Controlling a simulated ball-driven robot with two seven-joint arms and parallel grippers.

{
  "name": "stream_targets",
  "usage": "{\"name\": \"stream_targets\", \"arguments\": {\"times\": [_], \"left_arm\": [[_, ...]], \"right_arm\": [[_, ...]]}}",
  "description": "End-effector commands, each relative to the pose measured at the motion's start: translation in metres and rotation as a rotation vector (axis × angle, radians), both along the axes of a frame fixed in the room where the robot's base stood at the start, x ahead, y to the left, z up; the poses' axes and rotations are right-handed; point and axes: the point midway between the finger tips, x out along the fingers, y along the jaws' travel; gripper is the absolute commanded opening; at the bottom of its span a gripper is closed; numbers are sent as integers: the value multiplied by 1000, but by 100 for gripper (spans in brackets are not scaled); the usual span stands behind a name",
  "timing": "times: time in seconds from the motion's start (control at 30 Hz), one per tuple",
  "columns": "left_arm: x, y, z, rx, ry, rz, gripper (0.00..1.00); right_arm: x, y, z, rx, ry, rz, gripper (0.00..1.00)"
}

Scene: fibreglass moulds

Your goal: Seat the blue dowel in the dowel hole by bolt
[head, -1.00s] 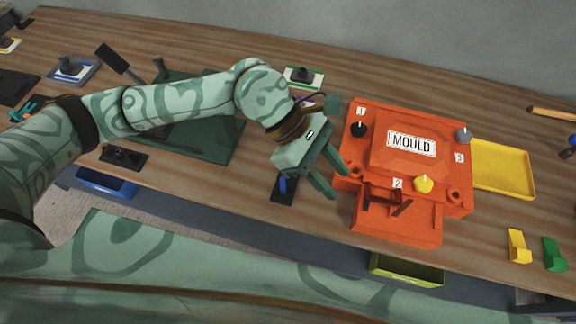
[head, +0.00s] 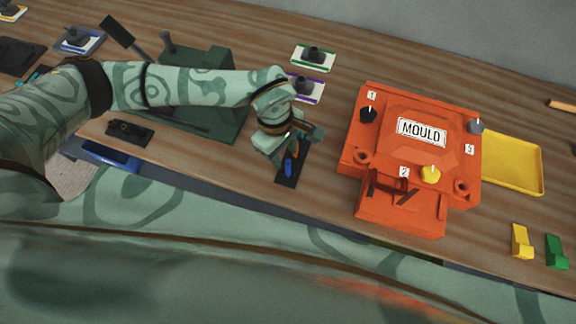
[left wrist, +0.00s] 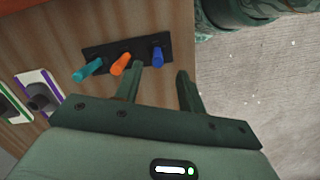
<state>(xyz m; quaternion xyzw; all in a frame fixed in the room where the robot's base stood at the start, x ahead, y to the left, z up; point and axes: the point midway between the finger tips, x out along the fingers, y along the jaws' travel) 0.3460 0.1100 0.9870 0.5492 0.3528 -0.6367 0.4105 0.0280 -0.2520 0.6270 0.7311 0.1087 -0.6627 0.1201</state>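The blue dowel (head: 289,167) stands in a dark rack (head: 285,182) left of the orange mould; the left wrist view shows it at the rack's right end (left wrist: 158,57). My left gripper (head: 296,151) is over the rack, open and empty. In the left wrist view its fingertips (left wrist: 159,70) lie on either side of the blue dowel's line; I cannot tell their height above it. The orange mould (head: 400,205) has round holes at its front left (head: 361,157) and front right (head: 461,187). My right gripper is not in view.
An orange dowel (left wrist: 121,64) and a teal dowel (left wrist: 88,69) share the rack. The mould carries a black knob (head: 368,115), yellow knob (head: 430,174) and grey knob (head: 476,127). A yellow tray (head: 515,178) lies to its right. Bare wood separates rack and mould.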

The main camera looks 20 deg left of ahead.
Motion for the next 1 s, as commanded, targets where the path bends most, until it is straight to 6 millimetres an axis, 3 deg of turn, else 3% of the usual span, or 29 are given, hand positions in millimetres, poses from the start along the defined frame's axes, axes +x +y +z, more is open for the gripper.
{"name": "stream_targets", "arguments": {"times": [0.23, 0.53, 0.7, 1.0], "left_arm": [[0, -9, -39, 0, 5, 2, 40], [0, -10, -46, -1, 1, 0, 40], [0, -10, -46, 0, 2, 0, 0], [0, -10, -45, 0, 2, 0, 0]], "right_arm": [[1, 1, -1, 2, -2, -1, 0], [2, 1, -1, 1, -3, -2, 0], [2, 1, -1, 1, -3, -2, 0], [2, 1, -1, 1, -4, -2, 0]]}}
